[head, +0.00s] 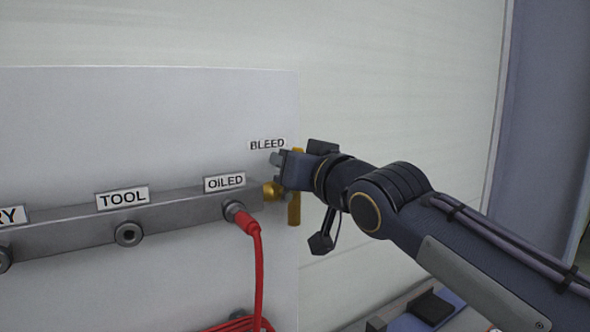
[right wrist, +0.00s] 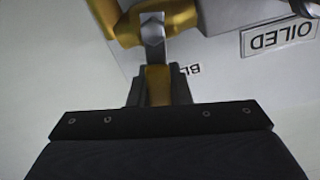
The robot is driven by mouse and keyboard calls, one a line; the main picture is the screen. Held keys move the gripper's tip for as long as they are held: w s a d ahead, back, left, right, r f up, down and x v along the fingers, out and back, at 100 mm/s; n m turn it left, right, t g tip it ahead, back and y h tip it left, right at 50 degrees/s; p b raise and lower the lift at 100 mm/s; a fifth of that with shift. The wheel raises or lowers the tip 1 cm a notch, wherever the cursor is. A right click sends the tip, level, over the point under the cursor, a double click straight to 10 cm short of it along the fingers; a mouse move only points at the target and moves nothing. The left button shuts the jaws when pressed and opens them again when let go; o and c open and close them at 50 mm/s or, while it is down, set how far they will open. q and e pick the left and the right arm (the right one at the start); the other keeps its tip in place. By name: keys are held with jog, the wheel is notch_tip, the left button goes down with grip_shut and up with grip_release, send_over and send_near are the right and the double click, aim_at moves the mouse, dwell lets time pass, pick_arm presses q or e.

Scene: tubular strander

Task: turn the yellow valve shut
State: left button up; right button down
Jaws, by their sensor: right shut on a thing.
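The yellow valve (head: 294,209) sits at the right end of the grey manifold bar, below the BLEED label. Its brass-coloured body (head: 271,191) shows just left of it. My right gripper (head: 281,164) is at the valve's upper part and hides some of it. In the right wrist view, my right gripper's fingers (right wrist: 159,88) are shut on the yellow handle (right wrist: 158,80), one on each side. A metal nut (right wrist: 152,30) shows beyond the fingertips, with the yellow valve body around it. My left gripper is not in view.
The grey bar (head: 180,210) carries OILED (head: 224,183) and TOOL (head: 122,198) labels. A red hose (head: 258,265) plugs into the OILED port, just left of the valve, and hangs down. The pale wall right of the panel is clear.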

jog(key=shift+s+a+n+b, duration=0.2)
jog(key=shift+a+n, duration=0.1)
jog(key=shift+n, duration=0.4)
jog(key=shift+s+a+n+b, duration=0.15)
jog(key=shift+a+n, duration=0.1)
jog(key=shift+n, duration=0.45)
jog(key=c, duration=1.3)
grip_release()
jog(key=shift+c, duration=0.2)
jog(key=shift+s, duration=0.1)
jog(key=b+v, duration=0.2)
jog(key=v, duration=0.5)
jog(key=shift+s+d, duration=0.25)
jog(key=shift+s, duration=0.05)
